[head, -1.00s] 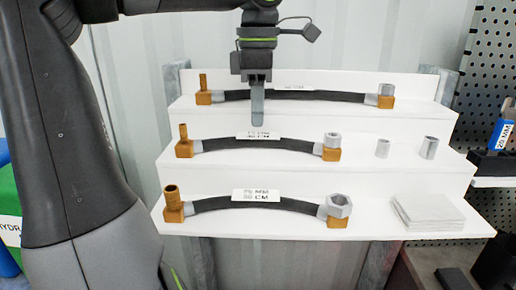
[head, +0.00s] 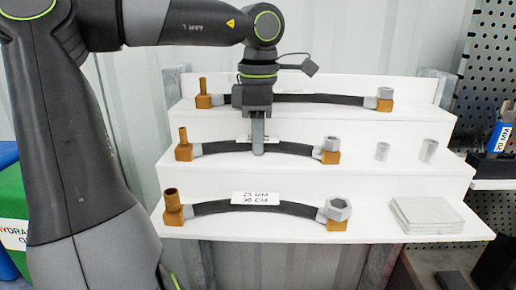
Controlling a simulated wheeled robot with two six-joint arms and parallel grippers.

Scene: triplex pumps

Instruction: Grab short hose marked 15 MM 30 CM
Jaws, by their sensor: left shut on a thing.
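Three short black hoses with brass and grey end fittings lie on a white stepped rack. The middle-step hose (head: 288,147) has a white label that my gripper mostly covers, so its marking cannot be read now. My left gripper (head: 258,148) points down and is shut on this hose near its middle, with the hose still at step level. The bottom-step hose (head: 215,207) carries a label reading 25 MM 30 CM (head: 256,198). The top-step hose (head: 325,99) lies behind my gripper, its label mostly hidden. My right gripper is not in view.
A black perforated panel (head: 485,60) and a blue item (head: 501,138) stand at the right.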

